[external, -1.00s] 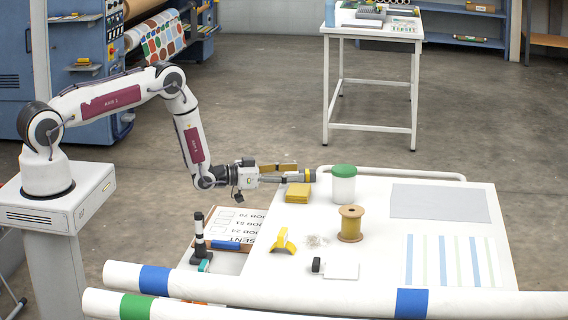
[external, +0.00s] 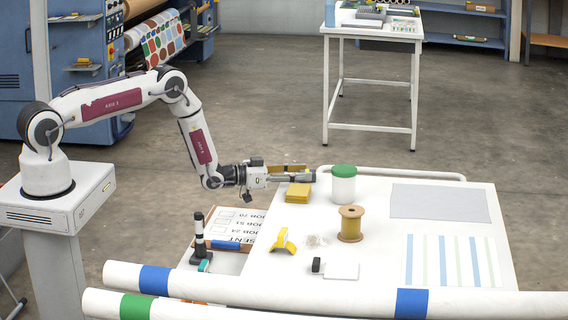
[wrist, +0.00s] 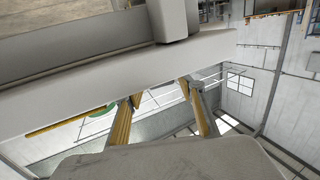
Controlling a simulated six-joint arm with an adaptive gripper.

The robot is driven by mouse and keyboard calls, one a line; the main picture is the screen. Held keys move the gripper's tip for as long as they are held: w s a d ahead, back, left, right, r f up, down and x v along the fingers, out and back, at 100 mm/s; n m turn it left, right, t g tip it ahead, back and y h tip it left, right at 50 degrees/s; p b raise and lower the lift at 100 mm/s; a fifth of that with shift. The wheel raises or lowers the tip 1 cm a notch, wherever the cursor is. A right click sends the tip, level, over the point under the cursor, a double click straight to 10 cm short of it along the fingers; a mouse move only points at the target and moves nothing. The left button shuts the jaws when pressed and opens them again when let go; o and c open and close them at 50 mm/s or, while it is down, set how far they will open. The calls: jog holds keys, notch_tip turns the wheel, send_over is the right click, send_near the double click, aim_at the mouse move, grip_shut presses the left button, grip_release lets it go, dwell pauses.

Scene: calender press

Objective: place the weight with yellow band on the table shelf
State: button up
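My gripper (external: 306,171) is level over the far left edge of the white table (external: 375,258), pointing right. Its two yellow-padded fingers stand apart; they also show in the wrist view (wrist: 162,108), with nothing clearly held between them. I cannot clearly make out a weight with a yellow band. A lower ledge at the left holds a board marked with job numbers (external: 232,222); I cannot tell whether this is the table shelf.
Below and right of my gripper are a yellow block stack (external: 298,193) and a green-lidded white jar (external: 343,184). A yellow spool (external: 351,224) and a yellow stand (external: 283,241) are nearer. Long white rolls (external: 350,297) cross the front. Grey floor lies behind.

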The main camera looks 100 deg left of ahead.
aim_at(300, 171)
grip_shut()
jog(key=shift+r, duration=0.15)
jog(key=shift+r, duration=4.9)
jog(key=shift+r, duration=0.1)
